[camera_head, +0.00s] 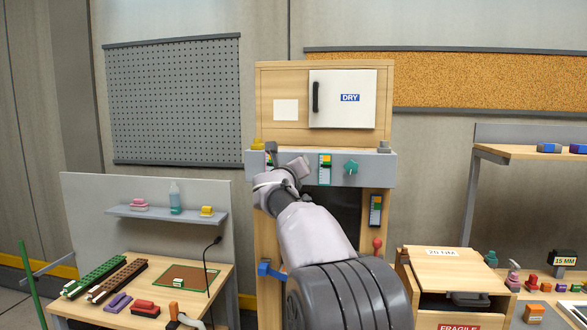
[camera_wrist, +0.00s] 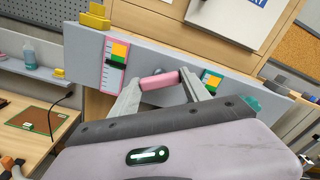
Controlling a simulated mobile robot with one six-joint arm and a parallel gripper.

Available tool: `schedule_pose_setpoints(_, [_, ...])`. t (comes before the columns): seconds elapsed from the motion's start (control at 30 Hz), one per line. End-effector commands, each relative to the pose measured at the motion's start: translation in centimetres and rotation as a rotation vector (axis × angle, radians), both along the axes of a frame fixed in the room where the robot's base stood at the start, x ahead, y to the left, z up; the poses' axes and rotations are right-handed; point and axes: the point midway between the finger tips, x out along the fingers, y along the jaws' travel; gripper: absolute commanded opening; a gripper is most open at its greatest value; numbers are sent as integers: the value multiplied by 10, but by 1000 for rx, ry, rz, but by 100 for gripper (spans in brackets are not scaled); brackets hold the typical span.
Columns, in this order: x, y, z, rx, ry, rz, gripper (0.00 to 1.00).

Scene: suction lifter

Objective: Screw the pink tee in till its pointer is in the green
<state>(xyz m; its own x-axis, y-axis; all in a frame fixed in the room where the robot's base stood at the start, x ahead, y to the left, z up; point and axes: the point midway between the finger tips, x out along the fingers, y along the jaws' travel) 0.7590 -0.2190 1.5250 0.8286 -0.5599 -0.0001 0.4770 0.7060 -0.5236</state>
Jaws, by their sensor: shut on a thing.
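The pink tee (camera_wrist: 160,80) is on the front of the grey panel (camera_wrist: 75,39) in the wrist view. My gripper (camera_wrist: 163,84) is shut on it, one finger at each end of its bar. Left of it is a pink-edged gauge (camera_wrist: 114,63) with orange above green and a pale scale below. Its black pointer appears at the lower edge of the green; I cannot tell whether it lies inside. In the head view my gripper (camera_head: 280,166) is at the left part of the panel and hides the pink tee.
A teal tee (camera_head: 350,167) and its gauge (camera_head: 325,168) are right of my gripper on the panel. A yellow block (camera_wrist: 96,16) sits on top. Below are another gauge (camera_head: 375,210), a red-knobbed lever (camera_head: 377,243) and a blue handle (camera_head: 270,269). A white DRY door (camera_head: 343,110) is above.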

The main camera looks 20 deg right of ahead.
Motion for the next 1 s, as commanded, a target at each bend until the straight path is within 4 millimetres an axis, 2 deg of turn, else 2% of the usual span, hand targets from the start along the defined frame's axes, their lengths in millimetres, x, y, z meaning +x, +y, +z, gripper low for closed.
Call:
schedule_pose_setpoints(0.13, [0,0,-1,0,2,0,14])
schedule_pose_setpoints(0.17, [0,0,-1,0,2,0,58])
schedule_pose_setpoints(0.27, [0,0,-1,0,2,0,76])
schedule_pose_setpoints(0.57, [-1,1,0,-1,1,0,76])
schedule_pose_setpoints(0.67, [-8,7,-1,0,0,1,76])
schedule_pose_setpoints(0.77, [-28,19,-3,-1,-2,2,76])
schedule_pose_setpoints(1.0, [-94,64,-2,-2,-1,3,76])
